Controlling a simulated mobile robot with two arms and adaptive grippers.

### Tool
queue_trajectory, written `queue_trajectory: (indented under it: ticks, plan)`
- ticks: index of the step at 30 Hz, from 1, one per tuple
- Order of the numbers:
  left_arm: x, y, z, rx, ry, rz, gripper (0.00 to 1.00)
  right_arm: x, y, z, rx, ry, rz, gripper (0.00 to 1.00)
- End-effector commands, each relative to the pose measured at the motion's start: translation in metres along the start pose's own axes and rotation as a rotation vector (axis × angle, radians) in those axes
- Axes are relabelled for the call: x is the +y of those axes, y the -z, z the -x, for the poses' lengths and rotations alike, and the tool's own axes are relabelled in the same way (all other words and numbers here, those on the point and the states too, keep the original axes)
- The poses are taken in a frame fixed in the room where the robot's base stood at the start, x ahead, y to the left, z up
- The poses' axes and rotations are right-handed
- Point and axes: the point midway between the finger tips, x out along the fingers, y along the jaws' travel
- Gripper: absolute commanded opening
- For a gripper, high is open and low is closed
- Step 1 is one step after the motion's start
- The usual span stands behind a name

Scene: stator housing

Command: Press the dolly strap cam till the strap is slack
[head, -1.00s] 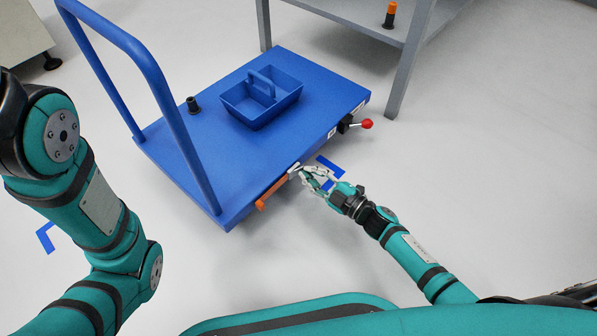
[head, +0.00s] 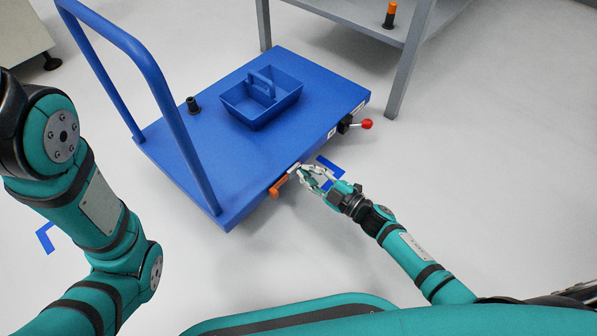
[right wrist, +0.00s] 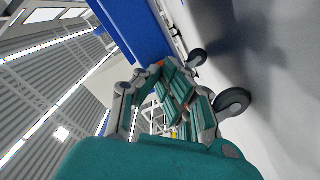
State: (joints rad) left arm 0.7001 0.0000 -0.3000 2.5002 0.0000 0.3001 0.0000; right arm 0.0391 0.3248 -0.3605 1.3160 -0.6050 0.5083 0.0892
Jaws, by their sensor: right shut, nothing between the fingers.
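The blue dolly (head: 185,165) stands on the floor in the head view. An orange strap (head: 279,186) shows at its near side edge, below a small pale metal piece (head: 296,167) that may be the cam. My right gripper (head: 303,173) is shut with nothing in it. Its fingertips are at the metal piece; whether they touch it I cannot tell. In the right wrist view the fingers (right wrist: 160,68) close together beside the dolly's blue edge (right wrist: 135,28), and they hide the cam. My left arm shows at the left, but its gripper is out of view.
A blue tote (head: 262,98) and a small black part (head: 192,105) stand on the dolly. A red-knobbed lever (head: 366,124) sticks out of its right side. A grey table (head: 345,12) stands behind. The floor right of the dolly is clear.

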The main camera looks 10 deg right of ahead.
Motion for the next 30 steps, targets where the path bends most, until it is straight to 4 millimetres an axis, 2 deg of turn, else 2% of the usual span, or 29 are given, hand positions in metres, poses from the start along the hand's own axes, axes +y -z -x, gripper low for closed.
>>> queue_trajectory:
  ticks: [18,30]
  plan:
    - [-0.003,-0.005,-0.016,0.000,0.000,0.000,0.40,0.001,0.001,0.046,0.000,0.000,-0.001,0.00]
    - [-0.004,-0.006,-0.015,-0.003,0.002,0.000,0.40,0.000,0.000,0.050,0.000,0.000,0.000,0.00]
